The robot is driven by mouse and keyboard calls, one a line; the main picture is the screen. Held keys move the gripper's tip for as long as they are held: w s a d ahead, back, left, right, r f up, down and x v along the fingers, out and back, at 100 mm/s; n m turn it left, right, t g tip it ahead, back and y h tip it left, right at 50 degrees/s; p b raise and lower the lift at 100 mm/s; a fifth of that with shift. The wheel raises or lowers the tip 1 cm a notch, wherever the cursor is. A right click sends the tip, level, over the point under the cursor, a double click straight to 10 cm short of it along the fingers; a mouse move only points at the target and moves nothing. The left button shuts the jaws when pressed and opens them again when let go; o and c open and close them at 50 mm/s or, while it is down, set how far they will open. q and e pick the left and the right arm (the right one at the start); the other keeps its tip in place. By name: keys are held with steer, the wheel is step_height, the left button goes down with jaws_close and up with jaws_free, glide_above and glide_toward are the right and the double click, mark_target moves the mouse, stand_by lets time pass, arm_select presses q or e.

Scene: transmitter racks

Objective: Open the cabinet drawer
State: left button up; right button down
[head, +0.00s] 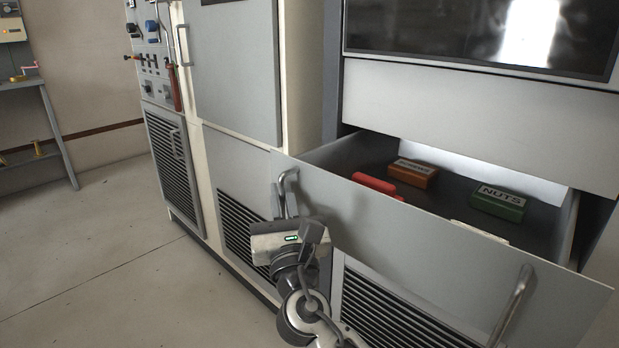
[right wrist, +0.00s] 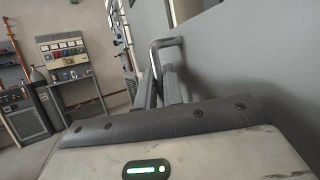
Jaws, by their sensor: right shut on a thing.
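The cabinet drawer (head: 400,225) is pulled out in the head view, and its inside shows. Its grey front has two upright bar handles, a left handle (head: 283,182) and a right handle (head: 512,305). My right gripper (head: 287,205) is shut on the left handle. In the right wrist view the gripper's fingers (right wrist: 172,88) are around the same handle (right wrist: 155,60), beside the grey drawer front (right wrist: 235,60). My left gripper is not in view.
In the drawer lie a red thing (head: 376,187), an orange-brown box (head: 413,173) and a green box labelled NUTS (head: 498,202). A dark glass panel (head: 480,35) is above. A grey cabinet door (head: 235,75) stands left. Floor (head: 90,250) at the left is clear.

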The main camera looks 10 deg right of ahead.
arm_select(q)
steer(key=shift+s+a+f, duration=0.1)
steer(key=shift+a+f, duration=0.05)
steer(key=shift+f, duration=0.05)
arm_select(e)
steer(key=s+a, duration=0.2)
steer(key=a, duration=0.1)
steer(key=s+a, duration=0.1)
steer(key=shift+a, duration=0.25)
steer(key=shift+f, duration=0.1)
steer(key=c, duration=1.8)
jaws_free()
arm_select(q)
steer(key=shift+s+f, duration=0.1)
